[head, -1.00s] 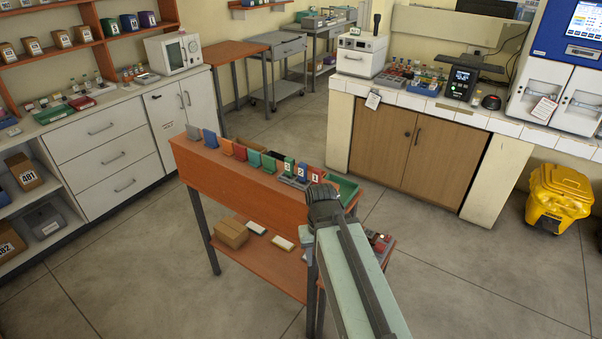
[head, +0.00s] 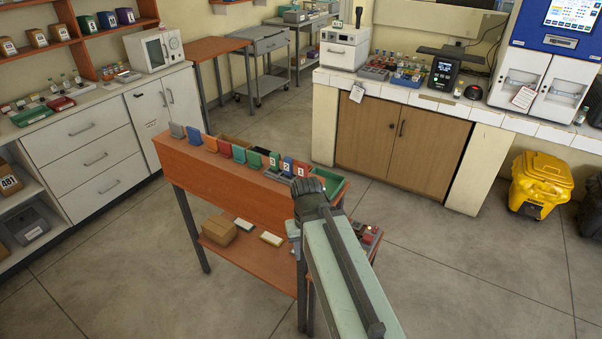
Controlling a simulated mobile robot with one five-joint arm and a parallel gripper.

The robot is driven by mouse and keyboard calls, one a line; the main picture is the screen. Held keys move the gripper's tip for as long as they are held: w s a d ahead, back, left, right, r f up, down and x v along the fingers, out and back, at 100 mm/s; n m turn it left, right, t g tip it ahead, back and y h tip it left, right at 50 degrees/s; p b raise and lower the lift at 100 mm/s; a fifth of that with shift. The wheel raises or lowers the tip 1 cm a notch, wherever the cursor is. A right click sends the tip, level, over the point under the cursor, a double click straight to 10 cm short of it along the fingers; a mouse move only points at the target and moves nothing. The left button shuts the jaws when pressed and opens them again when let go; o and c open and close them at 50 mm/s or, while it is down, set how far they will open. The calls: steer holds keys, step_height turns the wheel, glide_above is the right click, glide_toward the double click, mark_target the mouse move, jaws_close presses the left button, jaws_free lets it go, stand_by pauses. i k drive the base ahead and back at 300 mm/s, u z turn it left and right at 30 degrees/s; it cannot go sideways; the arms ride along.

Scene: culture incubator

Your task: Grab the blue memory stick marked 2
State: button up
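The blue memory stick marked 2 (head: 287,166) stands upright at the right end of a row on top of the orange stand. It is between a green stick marked 3 (head: 274,161) and a red stick marked 1 (head: 301,170). My gripper (head: 309,188) is at the end of my arm, which reaches up from the bottom of the picture. It appears just below and right of the numbered sticks. Its fingers cannot be made out, and I see nothing held. I cannot tell how far it is from the blue stick.
The orange stand (head: 225,178) holds more coloured upright pieces and a green tray (head: 331,184). Its lower shelf bears a cardboard box (head: 219,230). A wooden cabinet (head: 400,143) stands behind, a yellow bin (head: 540,184) at right. The floor right of the stand is clear.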

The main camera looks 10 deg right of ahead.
mark_target(288, 161)
steer(key=u, duration=3.1)
steer(key=k, duration=1.35)
steer(key=z, duration=0.6)
steer(key=i, duration=1)
steer(key=u, duration=0.1)
